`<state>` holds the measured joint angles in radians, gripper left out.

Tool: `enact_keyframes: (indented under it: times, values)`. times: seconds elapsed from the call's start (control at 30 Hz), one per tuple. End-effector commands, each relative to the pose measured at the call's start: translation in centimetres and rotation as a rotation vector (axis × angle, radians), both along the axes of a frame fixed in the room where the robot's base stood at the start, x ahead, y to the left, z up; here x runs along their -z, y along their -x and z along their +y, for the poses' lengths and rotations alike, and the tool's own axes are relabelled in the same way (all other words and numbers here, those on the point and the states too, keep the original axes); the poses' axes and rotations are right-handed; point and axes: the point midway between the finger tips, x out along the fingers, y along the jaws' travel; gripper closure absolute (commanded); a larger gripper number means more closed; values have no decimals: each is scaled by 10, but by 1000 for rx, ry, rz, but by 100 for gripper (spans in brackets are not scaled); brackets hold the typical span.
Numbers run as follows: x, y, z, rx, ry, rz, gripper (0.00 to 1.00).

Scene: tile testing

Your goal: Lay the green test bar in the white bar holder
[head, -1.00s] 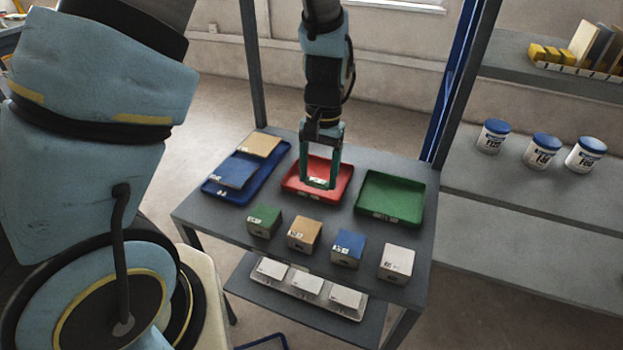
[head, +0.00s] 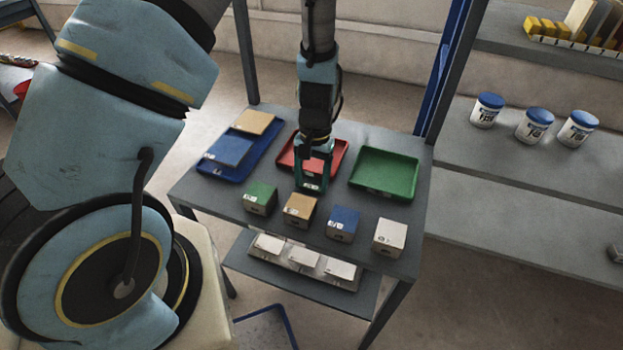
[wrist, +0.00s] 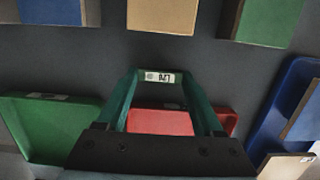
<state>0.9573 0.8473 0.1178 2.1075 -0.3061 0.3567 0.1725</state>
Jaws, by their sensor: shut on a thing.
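My gripper (head: 312,185) is over the front part of the red tray (head: 340,150), its fingers pointing down. It is shut on a small dark green bar with a white label, the green test bar (wrist: 160,77), which spans the fingertips in the wrist view. The bar appears clear of the table, though its exact height is hard to tell. No empty white bar holder can be made out for certain. A pale slotted rack (head: 563,43) on the upper right shelf holds yellow blocks and upright slabs.
Green (head: 385,173) and blue (head: 207,168) trays flank the red one. Green, tan, blue and white blocks (head: 389,238) line the table's front. Blue-lidded jars (head: 535,125) stand on the right shelf, which has free room.

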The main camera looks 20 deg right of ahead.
Motion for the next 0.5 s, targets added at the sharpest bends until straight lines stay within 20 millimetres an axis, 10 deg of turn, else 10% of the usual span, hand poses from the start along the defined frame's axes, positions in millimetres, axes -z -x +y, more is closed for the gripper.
enact_keyframes:
  times: [0.17, 0.2, 0.5]
  values:
    - [4, 0, 0, 1, 0, 0, 93]
    - [3, 0, 0, 1, 0, 0, 28]
    - [3, 0, 0, 1, 0, 0, 2]
